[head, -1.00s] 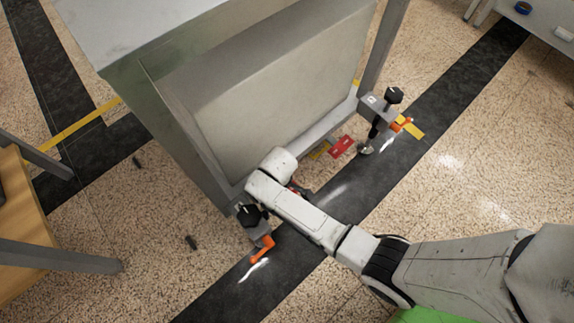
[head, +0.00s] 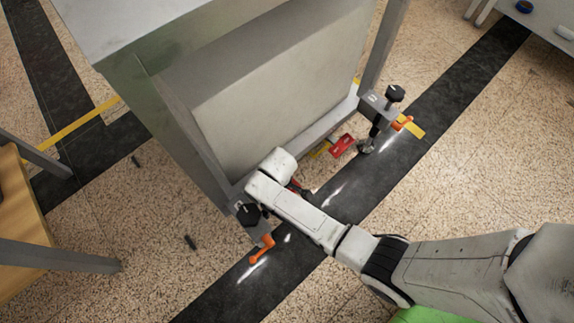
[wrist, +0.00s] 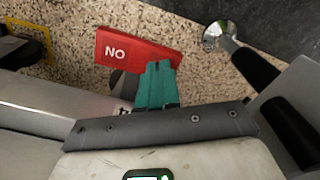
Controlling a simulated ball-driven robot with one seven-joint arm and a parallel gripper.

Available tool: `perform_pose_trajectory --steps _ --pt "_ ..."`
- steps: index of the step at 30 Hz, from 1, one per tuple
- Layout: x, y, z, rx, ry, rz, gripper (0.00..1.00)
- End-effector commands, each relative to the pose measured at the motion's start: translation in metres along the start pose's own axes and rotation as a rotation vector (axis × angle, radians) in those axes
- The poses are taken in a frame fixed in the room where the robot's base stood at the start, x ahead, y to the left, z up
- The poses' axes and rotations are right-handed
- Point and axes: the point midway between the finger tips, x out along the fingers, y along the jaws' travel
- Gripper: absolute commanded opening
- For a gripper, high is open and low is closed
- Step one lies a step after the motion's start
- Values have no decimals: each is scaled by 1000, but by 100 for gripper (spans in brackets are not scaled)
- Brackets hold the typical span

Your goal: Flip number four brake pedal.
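Two orange brake pedals show at the base of the grey cart in the head view: a near one (head: 262,249) and a far one (head: 402,123). Both hang low, angled downward, beside clamp-like brackets with black knobs. I cannot read which is number four. My arm reaches down between them and its wrist hides my gripper in the head view. In the wrist view my gripper (wrist: 158,68) has its teal fingers side by side, shut, with nothing visible between them. A dark rounded part (wrist: 122,84) lies behind the fingers; contact cannot be told.
A red tag reading "NO" (wrist: 125,49) lies beyond the fingertips. A round metal foot (wrist: 217,35) on a black shaft stands to the right in the wrist view. The grey cart (head: 280,95) rises over the work area. A wooden table (head: 22,225) stands at left.

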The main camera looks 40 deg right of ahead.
Motion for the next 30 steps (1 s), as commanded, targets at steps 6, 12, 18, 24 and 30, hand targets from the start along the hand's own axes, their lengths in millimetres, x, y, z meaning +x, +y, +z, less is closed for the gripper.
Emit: perform_pose_trajectory --steps 6,12,18,24,30 --pt "0 0 1 2 -3 0 0" --pt "-13 0 1 1 -2 0 0" --pt "-26 0 1 1 -2 0 0" --pt "-40 0 1 1 -2 0 0" --pt "-53 0 1 2 -2 0 0"
